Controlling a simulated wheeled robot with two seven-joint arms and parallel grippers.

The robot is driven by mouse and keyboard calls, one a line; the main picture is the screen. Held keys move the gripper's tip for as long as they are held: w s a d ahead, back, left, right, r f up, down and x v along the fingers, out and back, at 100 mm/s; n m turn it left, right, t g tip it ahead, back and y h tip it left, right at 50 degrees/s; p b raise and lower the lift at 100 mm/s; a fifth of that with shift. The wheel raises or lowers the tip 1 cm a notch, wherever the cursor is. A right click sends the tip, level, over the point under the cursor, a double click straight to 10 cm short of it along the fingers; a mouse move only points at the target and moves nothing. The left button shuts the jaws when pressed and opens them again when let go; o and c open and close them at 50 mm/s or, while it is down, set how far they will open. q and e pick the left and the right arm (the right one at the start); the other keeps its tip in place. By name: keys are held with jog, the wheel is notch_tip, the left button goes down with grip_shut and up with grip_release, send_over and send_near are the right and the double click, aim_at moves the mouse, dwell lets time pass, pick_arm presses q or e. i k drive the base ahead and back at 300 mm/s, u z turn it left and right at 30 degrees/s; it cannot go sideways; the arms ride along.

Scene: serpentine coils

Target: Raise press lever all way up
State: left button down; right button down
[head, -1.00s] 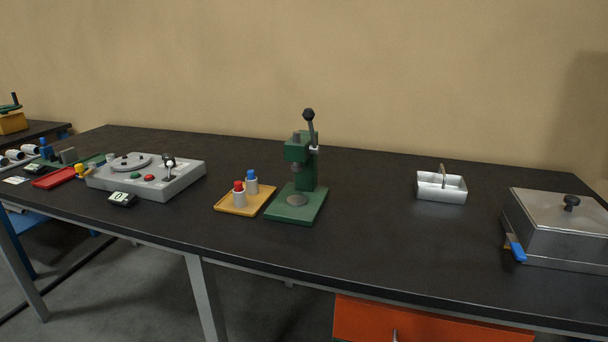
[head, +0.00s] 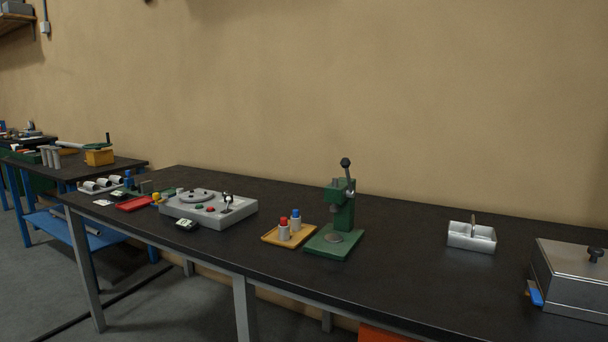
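The green arbor press (head: 341,220) stands upright on the black workbench, right of centre in the head view. Its lever (head: 348,176) has a black ball knob at the top and points up, with a slight tilt to the left. The lever's pivot is on the right side of the press head. The round plate on the press base looks empty. Neither of my grippers is in the head view.
A yellow tray (head: 270,238) with a red-capped and a blue-capped bottle sits just left of the press. A grey control box (head: 240,209) is farther left. Bare bench top lies between press and bin.

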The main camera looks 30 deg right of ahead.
aim_at(345, 162)
jog(key=u, duration=0.95)
jog(key=i, duration=1.1)
jog(key=z, duration=1.05)
